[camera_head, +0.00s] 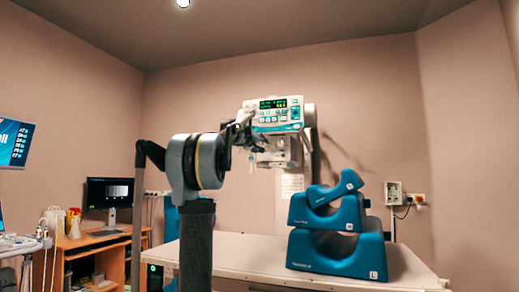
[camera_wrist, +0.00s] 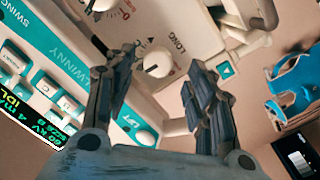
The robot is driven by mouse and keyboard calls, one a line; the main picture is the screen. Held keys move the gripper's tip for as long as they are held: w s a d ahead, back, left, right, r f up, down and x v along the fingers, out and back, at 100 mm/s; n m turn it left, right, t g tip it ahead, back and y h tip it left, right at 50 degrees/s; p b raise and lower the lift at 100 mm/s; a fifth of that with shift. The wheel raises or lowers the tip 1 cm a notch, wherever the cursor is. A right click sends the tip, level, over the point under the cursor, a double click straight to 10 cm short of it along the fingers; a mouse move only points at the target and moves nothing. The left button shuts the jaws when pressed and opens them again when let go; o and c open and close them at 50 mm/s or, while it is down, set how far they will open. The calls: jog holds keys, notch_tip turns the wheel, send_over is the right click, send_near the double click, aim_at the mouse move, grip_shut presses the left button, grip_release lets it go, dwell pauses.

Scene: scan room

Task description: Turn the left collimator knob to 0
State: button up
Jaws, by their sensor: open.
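The collimator (camera_head: 280,152) hangs under a white and teal control head in the head view. In the wrist view its pale panel (camera_wrist: 190,30) fills the top. A white round knob (camera_wrist: 157,64) beside the label LONG shows between my fingertips. A second white knob (camera_wrist: 101,4) is cut by the top edge. I cannot tell for sure which is the left one, nor read their settings. My gripper (camera_wrist: 161,66) is open, one finger on each side of the LONG knob in this view. Whether it touches is unclear. In the head view my gripper (camera_head: 246,135) is small, at the collimator's left.
The control head (camera_head: 278,114) with keys and a lit display (camera_wrist: 30,120) is close on the gripper's left in the wrist view. A pale table (camera_head: 230,250) stands below with stacked blue foam supports (camera_head: 335,255). A desk with a monitor (camera_head: 108,192) is at left.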

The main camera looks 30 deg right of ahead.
aim_at(264, 144)
jog(key=shift+x, duration=1.5)
jog(key=c, duration=1.1)
